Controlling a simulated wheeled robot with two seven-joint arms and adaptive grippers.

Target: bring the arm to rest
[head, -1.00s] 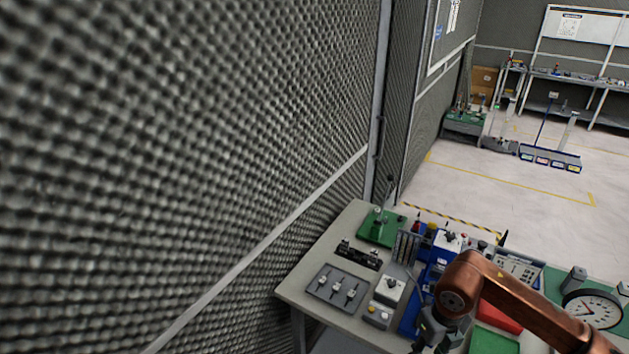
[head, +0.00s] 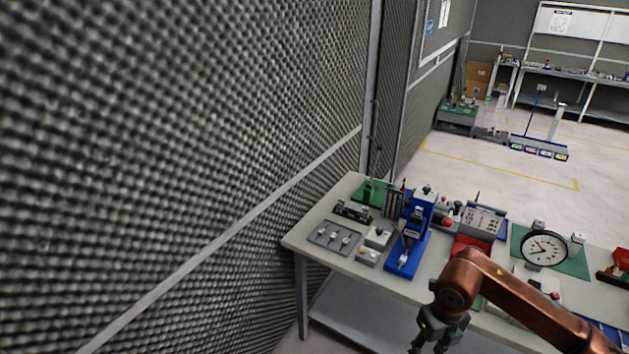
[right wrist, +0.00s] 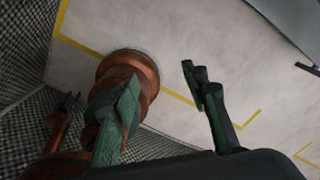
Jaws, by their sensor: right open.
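My right arm is copper and comes in from the right in the head view. Its dark gripper (head: 432,345) hangs downward in front of the workbench (head: 345,268), at the bottom edge of the picture, with its tips partly cut off. In the right wrist view the two fingers of this gripper (right wrist: 160,90) stand wide apart, with nothing between them but the floor and copper parts of my own body beyond. My left gripper does not show in the head view.
The bench holds a blue device (head: 412,235), a grey plate with small parts (head: 333,238), a round dial gauge (head: 544,248) and a red-and-black item (head: 613,268). A foam wall (head: 180,150) runs close on the left. Open floor (head: 480,165) lies beyond the bench.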

